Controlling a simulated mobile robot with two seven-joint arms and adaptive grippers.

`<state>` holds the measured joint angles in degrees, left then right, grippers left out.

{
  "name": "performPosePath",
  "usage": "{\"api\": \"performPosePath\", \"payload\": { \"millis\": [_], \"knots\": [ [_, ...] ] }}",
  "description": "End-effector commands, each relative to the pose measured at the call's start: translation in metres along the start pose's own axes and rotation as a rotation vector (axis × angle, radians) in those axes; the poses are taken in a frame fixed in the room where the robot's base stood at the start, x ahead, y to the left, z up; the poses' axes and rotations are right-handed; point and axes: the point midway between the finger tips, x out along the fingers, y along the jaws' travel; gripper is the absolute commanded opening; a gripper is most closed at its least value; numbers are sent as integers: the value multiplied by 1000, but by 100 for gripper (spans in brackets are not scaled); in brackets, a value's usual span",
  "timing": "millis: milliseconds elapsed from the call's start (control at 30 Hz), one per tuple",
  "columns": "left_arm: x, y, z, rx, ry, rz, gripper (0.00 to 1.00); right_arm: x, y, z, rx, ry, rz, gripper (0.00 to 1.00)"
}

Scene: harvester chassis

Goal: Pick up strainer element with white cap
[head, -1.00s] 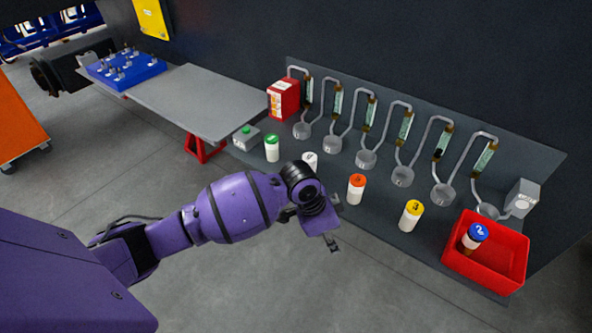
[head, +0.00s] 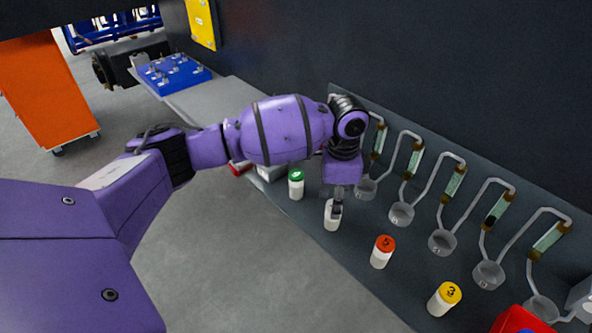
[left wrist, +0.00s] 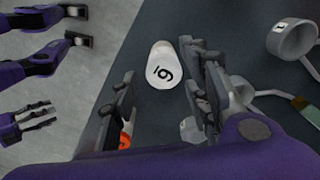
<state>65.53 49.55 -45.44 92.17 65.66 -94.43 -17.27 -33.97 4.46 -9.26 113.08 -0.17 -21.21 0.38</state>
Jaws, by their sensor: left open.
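The strainer element with the white cap (head: 331,222) stands upright on the dark surface, under my left gripper (head: 338,203) in the head view. In the left wrist view the white cap (left wrist: 160,70) shows a black digit. My left gripper (left wrist: 157,62) is open, with its fingers on either side of the cap and the element between them. I see no firm grip on it. What looks like my right gripper (left wrist: 36,118) shows small at the left of the wrist view, away from the element; its finger opening is unclear.
Elements with green (head: 296,184), orange (head: 382,251) and yellow (head: 444,298) caps stand in the same row. Behind them are several round cups with bent pipes (head: 442,242). A red bin (head: 514,320) is at the lower right. A grey bench (head: 225,97) lies behind my arm.

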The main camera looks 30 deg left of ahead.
Motion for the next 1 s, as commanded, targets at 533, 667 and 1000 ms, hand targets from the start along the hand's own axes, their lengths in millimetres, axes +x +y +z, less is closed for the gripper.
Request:
{"api": "performPosePath", "payload": {
  "millis": [533,667,1000],
  "knots": [
    [63,6,0,0,1,-2,43,4,0,-18,-7,34,-4,48],
    [70,5,0,1,2,-4,43,4,0,-16,-6,31,-3,48],
    [69,4,-1,1,3,-6,26,2,1,-12,-5,23,-1,48]
  ]
}}
